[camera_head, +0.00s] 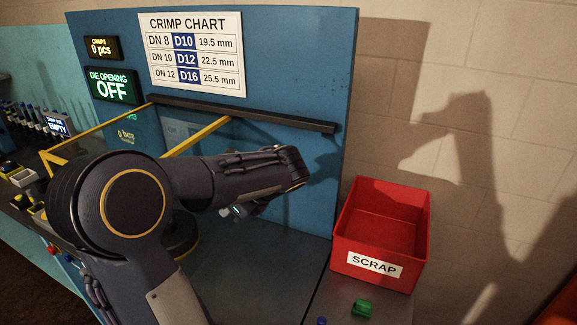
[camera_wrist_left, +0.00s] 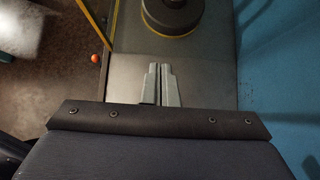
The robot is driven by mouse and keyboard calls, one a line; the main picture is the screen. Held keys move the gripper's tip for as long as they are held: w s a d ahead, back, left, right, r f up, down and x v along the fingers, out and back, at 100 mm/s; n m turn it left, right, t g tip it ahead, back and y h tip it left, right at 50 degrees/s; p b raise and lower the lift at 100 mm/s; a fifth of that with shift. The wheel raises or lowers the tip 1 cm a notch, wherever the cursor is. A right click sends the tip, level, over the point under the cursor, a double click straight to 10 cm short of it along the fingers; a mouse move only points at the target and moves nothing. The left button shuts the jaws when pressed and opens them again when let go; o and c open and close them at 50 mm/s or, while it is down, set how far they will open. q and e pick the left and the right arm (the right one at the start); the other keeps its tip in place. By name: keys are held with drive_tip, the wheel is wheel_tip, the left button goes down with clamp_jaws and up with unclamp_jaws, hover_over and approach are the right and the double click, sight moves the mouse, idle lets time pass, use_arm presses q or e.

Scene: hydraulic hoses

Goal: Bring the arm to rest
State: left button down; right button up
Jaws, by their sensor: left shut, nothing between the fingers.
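My left arm crosses the middle of the head view, in front of the blue crimping machine. Its gripper (camera_head: 232,211) is small there and partly hidden by the wrist. The left wrist view shows its two grey fingers (camera_wrist_left: 160,70) side by side and closed together, with nothing held. They are over a bare grey surface (camera_wrist_left: 200,78), short of a dark round part with a yellow ring (camera_wrist_left: 172,14). My right gripper is in neither view.
A red scrap box (camera_head: 345,250) stands empty on the grey bench at the right, with a green piece (camera_head: 361,308) in front. The blue machine panel (camera_head: 290,60) rises behind my arm; its display (camera_head: 110,86) reads OFF. A yellow bar (camera_head: 196,136) runs close behind my arm.

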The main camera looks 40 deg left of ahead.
use_arm(q)
drive_tip(key=s+d+f+n+t+h, duration=0.1)
drive_tip(key=s+d+n+t+h, duration=0.1)
drive_tip(key=d, duration=0.7)
drive_tip(key=s+d+f+n+t+h, duration=0.2)
drive_tip(key=s+d+n+t+h, duration=0.1)
drive_tip(key=d+n+h, duration=0.3)
drive_tip(key=s+d+f+n+t+h, duration=0.1)
drive_tip(key=s+d+n+t+h, duration=0.2)
drive_tip(key=d+n, duration=0.5)
drive_tip(key=d+h, duration=0.1)
drive_tip(key=d, duration=0.4)
drive_tip(key=shift+s+f+t, duration=0.15)
drive_tip(key=shift+f+t, duration=0.1)
drive_tip(key=shift+t, duration=0.05)
